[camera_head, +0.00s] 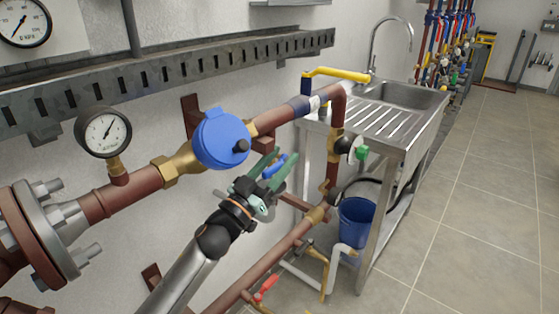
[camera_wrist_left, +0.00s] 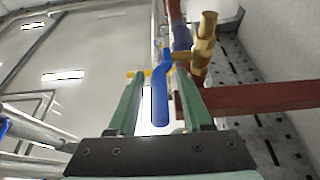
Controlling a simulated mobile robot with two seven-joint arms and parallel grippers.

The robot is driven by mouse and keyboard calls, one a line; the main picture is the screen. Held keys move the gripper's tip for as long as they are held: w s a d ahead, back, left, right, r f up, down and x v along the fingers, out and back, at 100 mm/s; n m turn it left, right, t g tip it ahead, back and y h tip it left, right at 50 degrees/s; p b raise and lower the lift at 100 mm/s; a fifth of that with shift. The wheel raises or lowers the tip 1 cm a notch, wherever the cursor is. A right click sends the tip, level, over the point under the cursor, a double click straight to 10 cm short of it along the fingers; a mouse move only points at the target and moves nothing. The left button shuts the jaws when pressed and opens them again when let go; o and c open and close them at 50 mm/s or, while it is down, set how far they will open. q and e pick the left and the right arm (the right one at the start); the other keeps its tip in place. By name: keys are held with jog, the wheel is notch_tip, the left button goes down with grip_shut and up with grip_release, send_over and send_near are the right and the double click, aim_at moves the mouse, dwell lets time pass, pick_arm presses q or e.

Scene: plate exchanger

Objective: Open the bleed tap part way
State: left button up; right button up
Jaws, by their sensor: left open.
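A small tap with a blue lever (camera_head: 274,167) sits below the red-brown pipe; I take it to be the bleed tap. In the left wrist view its blue lever (camera_wrist_left: 160,103) hangs between my fingers, and its brass body (camera_wrist_left: 205,45) shows beyond, up and right. My left gripper (camera_head: 284,159) is open, its two green fingers one on each side of the lever. In the wrist view the gripper (camera_wrist_left: 160,78) shows gaps between lever and both fingers, so it does not seem to hold it. My right gripper is not in view.
A big blue round valve cap (camera_head: 220,138) is just above left of my gripper. A pressure gauge (camera_head: 103,131) stands on the pipe. A yellow lever (camera_head: 337,74), a green-handled valve (camera_head: 360,152) and a sink table (camera_head: 375,118) are to the right. A blue bucket (camera_head: 356,222) stands below.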

pick_arm(q)
jog(key=shift+c, duration=0.2)
grip_shut()
dwell(1.2)
